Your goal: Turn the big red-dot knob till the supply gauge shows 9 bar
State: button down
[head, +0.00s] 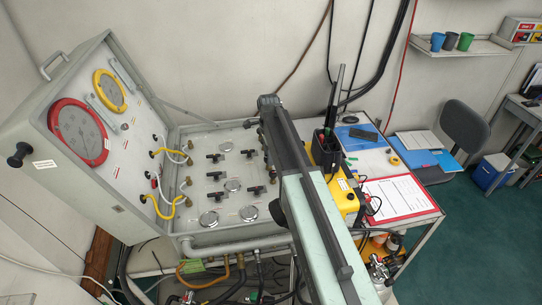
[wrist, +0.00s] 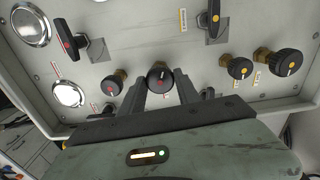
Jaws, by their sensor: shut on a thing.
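The big black knob with a red dot (wrist: 159,73) is on the panel in the wrist view, with its face towards the camera. My gripper (wrist: 161,84) is shut on it, with one finger on each side. In the head view my arm covers the knob and the gripper. The open lid carries a large red-ringed gauge (head: 79,132) and a smaller yellow-ringed gauge (head: 110,90). I cannot read their needles or labels at this size, so I cannot tell which is the supply gauge.
A smaller red-dot knob (wrist: 111,86) is left of my gripper, and two yellow-dot knobs (wrist: 239,68) (wrist: 287,63) are to the right. A red-dot lever (wrist: 80,41) is up left. A yellow case (head: 342,197) and a red clipboard (head: 398,198) lie right of my arm.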

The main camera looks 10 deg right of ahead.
jog(key=c, duration=0.9)
grip_release()
jog(key=shift+d, duration=0.1)
notch_tip(320, 180, up, 8)
jog(key=p, duration=0.8)
jog(key=shift+f, duration=0.15)
